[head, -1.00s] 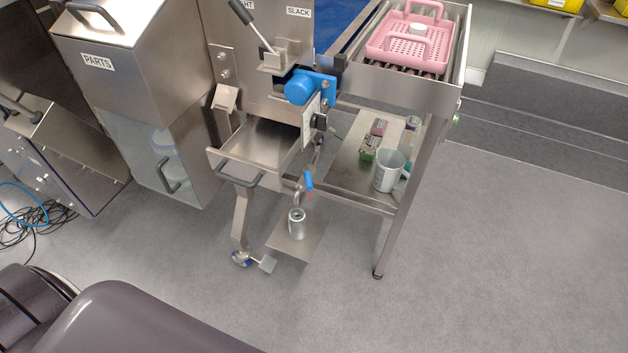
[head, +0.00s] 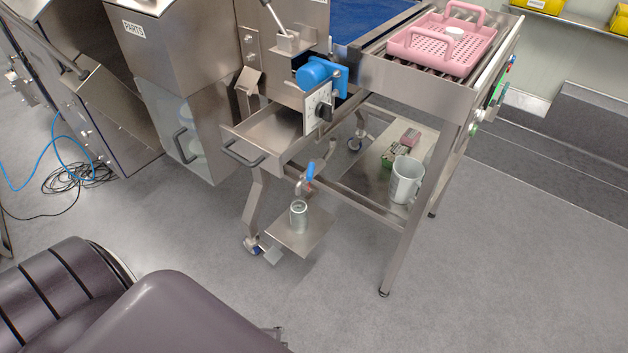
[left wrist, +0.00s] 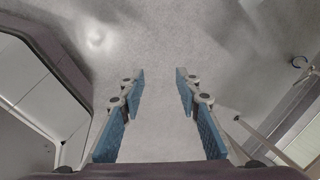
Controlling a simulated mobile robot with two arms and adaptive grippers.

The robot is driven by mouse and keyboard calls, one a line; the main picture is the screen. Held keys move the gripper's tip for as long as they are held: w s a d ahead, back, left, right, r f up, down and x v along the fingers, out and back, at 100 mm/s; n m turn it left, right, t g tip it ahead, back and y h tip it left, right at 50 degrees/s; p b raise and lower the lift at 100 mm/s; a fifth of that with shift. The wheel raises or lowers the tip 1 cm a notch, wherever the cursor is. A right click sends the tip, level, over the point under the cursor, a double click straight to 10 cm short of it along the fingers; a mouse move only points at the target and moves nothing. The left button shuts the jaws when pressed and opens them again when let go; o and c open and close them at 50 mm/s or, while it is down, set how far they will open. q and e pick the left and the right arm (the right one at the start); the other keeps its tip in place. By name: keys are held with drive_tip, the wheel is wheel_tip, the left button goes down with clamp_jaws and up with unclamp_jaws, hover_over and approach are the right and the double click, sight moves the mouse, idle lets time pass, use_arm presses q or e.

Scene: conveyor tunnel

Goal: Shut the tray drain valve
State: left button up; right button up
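The tray drain valve shows in the head view as a small metal fitting with a blue lever (head: 310,171), below the right side of the metal tray (head: 262,135). The lever looks roughly upright, close to the pipe's line; its exact angle is hard to tell. The valve is not recognisable in that view. My right gripper is not in view.
A pink basket (head: 440,45) sits on top. The PARTS cabinet (head: 185,95) is at left, near loose cables (head: 85,172). Floor in front is clear.

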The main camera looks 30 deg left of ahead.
use_arm(q)
drive_tip(key=w+a+r+m+t+y+b, duration=0.15)
drive_tip(key=w+r+m+t+b, duration=0.3)
drive_tip(key=w, duration=0.65)
drive_tip(key=m+t+y+b, duration=0.5)
drive_tip(key=m+t+b, duration=0.3)
drive_tip(key=m, duration=0.8)
approach(310, 174)
drive_tip(key=w+a+f+b, duration=0.1)
drive_tip(key=w, duration=0.2)
drive_tip(key=shift+g, duration=0.35)
drive_tip(key=x, duration=0.6)
drive_tip(key=shift+w+a+r+b, duration=0.2)
drive_tip(key=shift+a+r+b, duration=0.05)
drive_tip(key=shift+a+b, duration=0.1)
drive_tip(key=shift+w+a, duration=0.25)
drive_tip(key=shift+w, duration=0.35)
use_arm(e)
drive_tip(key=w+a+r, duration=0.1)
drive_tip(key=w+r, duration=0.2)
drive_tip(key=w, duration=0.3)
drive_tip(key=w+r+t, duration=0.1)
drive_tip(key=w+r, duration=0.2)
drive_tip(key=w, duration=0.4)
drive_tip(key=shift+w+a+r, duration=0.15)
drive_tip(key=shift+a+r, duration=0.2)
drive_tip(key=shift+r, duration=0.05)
use_arm(q)
clamp_jaws()
